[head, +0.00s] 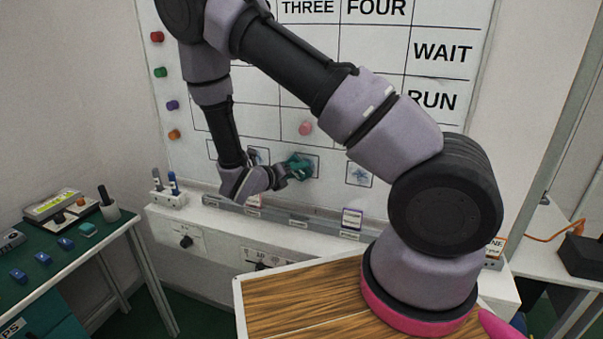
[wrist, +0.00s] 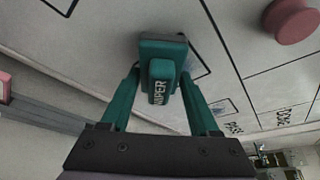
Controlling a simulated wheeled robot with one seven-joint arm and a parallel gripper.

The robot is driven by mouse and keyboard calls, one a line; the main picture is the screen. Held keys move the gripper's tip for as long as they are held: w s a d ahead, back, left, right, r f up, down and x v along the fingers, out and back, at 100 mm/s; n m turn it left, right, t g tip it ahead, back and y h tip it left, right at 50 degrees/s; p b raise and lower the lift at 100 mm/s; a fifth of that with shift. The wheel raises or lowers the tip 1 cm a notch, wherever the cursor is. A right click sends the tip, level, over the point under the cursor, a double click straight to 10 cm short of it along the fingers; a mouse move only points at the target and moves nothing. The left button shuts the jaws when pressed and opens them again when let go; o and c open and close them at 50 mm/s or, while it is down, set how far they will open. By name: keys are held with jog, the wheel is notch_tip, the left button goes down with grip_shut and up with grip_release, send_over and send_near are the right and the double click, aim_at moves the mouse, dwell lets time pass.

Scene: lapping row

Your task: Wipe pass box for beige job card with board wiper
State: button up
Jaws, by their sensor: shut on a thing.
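The board wiper (head: 300,166) is a teal block with a dark pad, labelled WIPER in the wrist view (wrist: 160,72). My gripper (head: 285,173) is shut on it, with a teal finger on each side in the wrist view (wrist: 160,92). The wiper is at the whiteboard (head: 270,120), over a small outlined box (head: 317,168) that it mostly hides. A little blue marking shows beside it in the wrist view. Another outlined box (head: 360,173) to the right holds a blue scribble. I cannot make out a beige job card.
A ledge (head: 290,216) runs below the board, with a card (head: 352,218) standing on it. A pink magnet (head: 305,128) is above the wiper. Pens (head: 173,182) stand at the ledge's left end. A green table (head: 70,250) with small items is at left.

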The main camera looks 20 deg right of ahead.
jog(key=shift+w+a, duration=0.55)
jog(key=shift+a+r, duration=0.1)
jog(key=shift+r, duration=0.15)
jog(key=shift+s+d, duration=1.25)
jog(key=shift+d, duration=0.25)
jog(key=shift+s+d, duration=0.5)
jog(key=shift+d, duration=0.3)
jog(key=shift+s+d, duration=0.5)
jog(key=shift+d, duration=0.25)
jog(key=shift+w+a, duration=0.5)
jog(key=shift+a, duration=0.3)
jog(key=shift+w+a, duration=0.5)
jog(key=shift+a, duration=0.3)
jog(key=shift+w+a, duration=1.25)
jog(key=shift+a, duration=0.2)
jog(key=shift+s+a, duration=0.6)
jog(key=shift+s, duration=0.2)
jog(key=shift+s+a, duration=0.55)
jog(key=shift+s, duration=0.3)
jog(key=shift+s+a, duration=0.6)
jog(key=shift+s, duration=0.2)
